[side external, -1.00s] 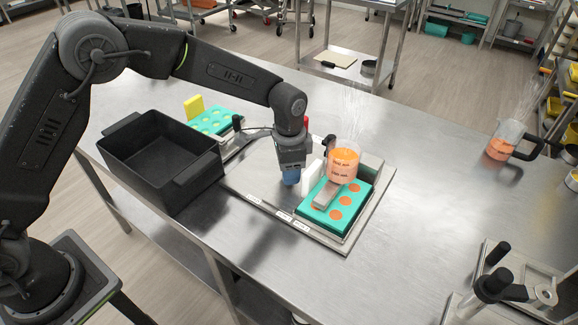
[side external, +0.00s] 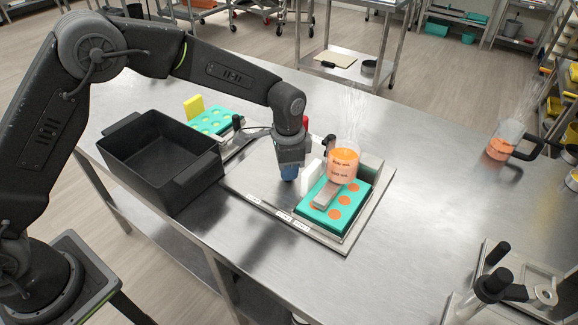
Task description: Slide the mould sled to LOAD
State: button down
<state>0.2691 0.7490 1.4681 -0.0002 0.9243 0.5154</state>
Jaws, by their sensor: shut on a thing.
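My gripper (side external: 289,173) points down over the metal base plate (side external: 262,180), just left of an upright white block (side external: 312,174). It is shut on a small blue piece at its tip; the fingers are hard to make out, and I cannot tell whether the piece joins the sled. The teal mould (side external: 322,218) with orange-filled cavities sits at the plate's right end, under a clear hopper of orange liquid (side external: 343,166) and its grey nozzle block. The sled beneath the mould is mostly hidden. Small white labels (side external: 284,216) line the plate's front edge; their words are unreadable.
A black bin (side external: 160,160) stands left of the plate. Behind it are another teal mould (side external: 212,121) and a yellow piece (side external: 194,107). A jug of orange liquid (side external: 500,146) stands far right.

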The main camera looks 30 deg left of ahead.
jog(key=a, duration=1.2)
jog(key=c, duration=1)
grip_release()
jog(key=shift+o, duration=0.2)
jog(key=shift+r, duration=0.1)
notch_tip(320, 180, up, 14)
